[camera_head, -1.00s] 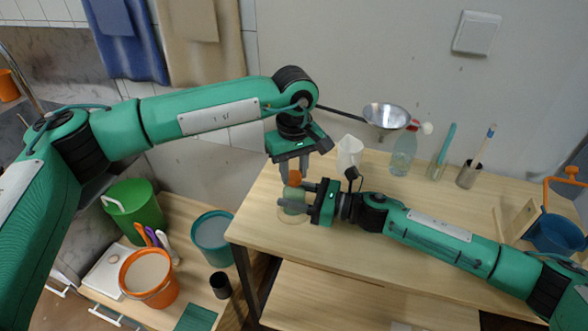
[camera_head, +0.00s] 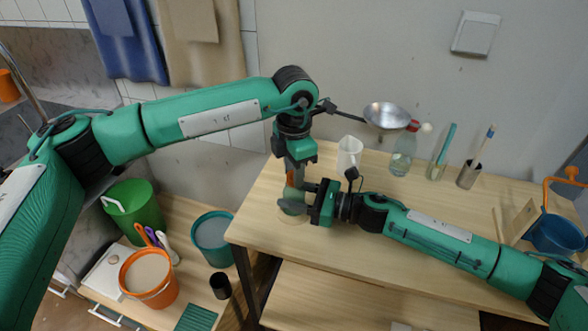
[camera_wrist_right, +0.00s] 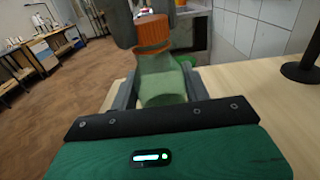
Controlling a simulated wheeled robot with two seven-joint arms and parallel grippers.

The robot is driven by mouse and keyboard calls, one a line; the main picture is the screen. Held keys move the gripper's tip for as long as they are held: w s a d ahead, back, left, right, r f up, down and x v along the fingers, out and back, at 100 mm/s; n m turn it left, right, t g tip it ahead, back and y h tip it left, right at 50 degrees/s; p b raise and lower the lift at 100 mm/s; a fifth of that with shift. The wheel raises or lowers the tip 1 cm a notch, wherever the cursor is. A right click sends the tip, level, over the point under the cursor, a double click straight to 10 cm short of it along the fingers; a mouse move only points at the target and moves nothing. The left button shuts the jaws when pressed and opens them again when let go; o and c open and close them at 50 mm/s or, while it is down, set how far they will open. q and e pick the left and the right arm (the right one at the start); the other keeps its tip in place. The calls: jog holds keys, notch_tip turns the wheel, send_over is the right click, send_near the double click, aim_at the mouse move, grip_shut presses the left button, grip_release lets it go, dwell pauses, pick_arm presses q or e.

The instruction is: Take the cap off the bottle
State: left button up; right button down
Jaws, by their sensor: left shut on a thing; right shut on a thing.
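The bottle (camera_wrist_right: 162,82) is pale green and see-through, upright between the fingers of my right gripper (camera_head: 292,200) in the right wrist view. In the head view it is mostly hidden behind the fingers. The orange ribbed cap (camera_wrist_right: 152,33) sits at the top of the bottle's neck; a sliver of it shows in the head view (camera_head: 290,181). My left gripper (camera_head: 293,176) points down from above and is shut on the cap. My right gripper comes from the right and is shut on the bottle's body.
A metal bowl (camera_head: 387,115) sticks out from the wall side. A blue bucket (camera_head: 557,235) is at right. The table's front is clear.

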pick_arm(q)
jog(key=n, duration=1.2)
pick_arm(e)
jog(key=shift+s, duration=0.1)
pick_arm(q)
jog(key=n, duration=0.4)
jog(key=shift+n, duration=0.4)
jog(key=n, duration=0.6)
jog(key=shift+w+r, duration=0.1)
jog(key=shift+r, duration=0.2)
jog(key=shift+r, duration=0.9)
